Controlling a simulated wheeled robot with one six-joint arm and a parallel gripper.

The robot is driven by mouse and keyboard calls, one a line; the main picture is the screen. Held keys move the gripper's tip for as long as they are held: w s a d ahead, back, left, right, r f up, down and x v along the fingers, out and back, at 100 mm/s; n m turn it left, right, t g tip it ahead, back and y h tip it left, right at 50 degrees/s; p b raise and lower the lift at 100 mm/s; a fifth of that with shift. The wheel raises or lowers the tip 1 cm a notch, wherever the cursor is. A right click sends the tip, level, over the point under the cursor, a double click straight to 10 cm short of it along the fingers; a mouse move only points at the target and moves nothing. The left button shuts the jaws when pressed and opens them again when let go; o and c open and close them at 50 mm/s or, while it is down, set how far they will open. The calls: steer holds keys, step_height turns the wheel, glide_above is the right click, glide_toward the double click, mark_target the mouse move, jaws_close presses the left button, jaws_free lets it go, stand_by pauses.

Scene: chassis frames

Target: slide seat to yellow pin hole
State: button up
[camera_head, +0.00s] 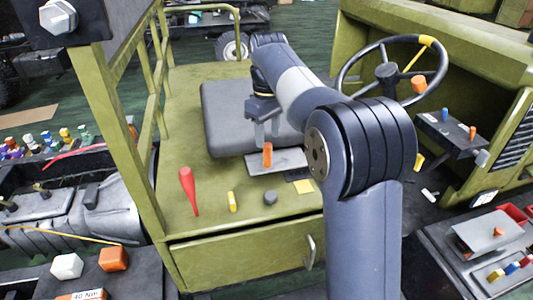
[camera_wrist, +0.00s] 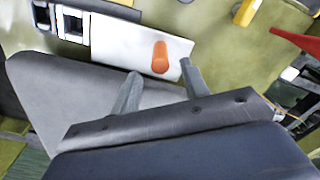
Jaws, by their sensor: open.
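The dark grey seat (camera_head: 222,112) rests on the green deck, partly hidden by my arm; its grey surface also shows in the wrist view (camera_wrist: 50,85). A pale plate (camera_head: 290,160) projects from its near edge, with an upright orange handle (camera_head: 267,154) on it. My gripper (camera_head: 266,138) is over the seat's near edge, close to the handle. In the wrist view my gripper (camera_wrist: 160,69) has its fingers apart, and the orange handle (camera_wrist: 160,57) shows between and just beyond the tips. A yellow square (camera_head: 303,186) lies by the plate. Pin holes cannot be made out.
A red cone-shaped handle (camera_head: 189,190), a yellow peg (camera_head: 232,202) and a dark knob (camera_head: 270,198) stand on the front deck. A green rail post (camera_head: 118,150) rises at left. The steering wheel (camera_head: 387,73) and console (camera_head: 450,133) are at right.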

mark_target(268, 155)
step_height(268, 155, down, 8)
steer(key=shift+r, duration=0.15)
steer(key=shift+c, duration=0.2)
jaws_close()
stand_by(0.4)
